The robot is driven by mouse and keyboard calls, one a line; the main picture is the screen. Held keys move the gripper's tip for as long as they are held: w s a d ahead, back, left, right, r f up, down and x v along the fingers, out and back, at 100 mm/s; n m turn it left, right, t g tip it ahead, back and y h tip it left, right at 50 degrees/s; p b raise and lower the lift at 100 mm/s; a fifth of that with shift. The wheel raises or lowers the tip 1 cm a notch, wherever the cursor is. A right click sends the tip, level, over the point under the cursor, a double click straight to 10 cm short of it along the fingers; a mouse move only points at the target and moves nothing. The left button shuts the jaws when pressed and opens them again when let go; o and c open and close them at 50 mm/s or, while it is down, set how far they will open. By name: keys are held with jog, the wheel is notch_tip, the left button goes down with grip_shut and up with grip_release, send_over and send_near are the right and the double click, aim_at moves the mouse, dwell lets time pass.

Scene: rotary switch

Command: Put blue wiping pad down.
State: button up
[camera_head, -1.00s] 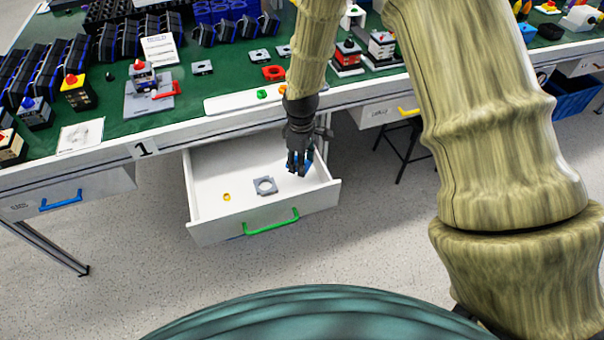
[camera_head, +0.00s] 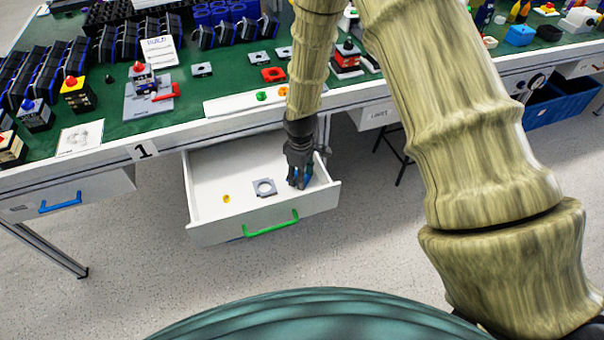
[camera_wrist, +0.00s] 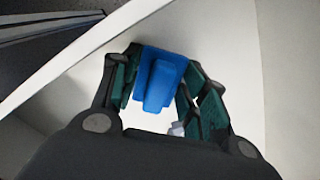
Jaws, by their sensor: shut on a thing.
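The blue wiping pad (camera_wrist: 163,75) is between the two fingers of my gripper (camera_wrist: 160,98) in the wrist view. My gripper is shut on it. In the head view my gripper (camera_head: 298,182) points down into the right part of the open white drawer (camera_head: 220,168), and a bit of the blue pad (camera_head: 308,174) shows beside the fingers. The drawer's white walls surround the pad in the wrist view. I cannot tell whether the pad touches the drawer floor.
A grey square plate with a round hole (camera_head: 264,188) lies left of my gripper in the drawer, and a small yellow part (camera_head: 226,199) lies further left. The drawer front has a green handle (camera_head: 271,224). The green-topped workbench (camera_head: 215,85) above is crowded.

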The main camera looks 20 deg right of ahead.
jog(key=o, duration=1.1)
jog(key=shift+o, duration=0.2)
jog(key=shift+r, duration=0.15)
notch_tip(320, 180, up, 12)
jog(key=shift+r, duration=0.1)
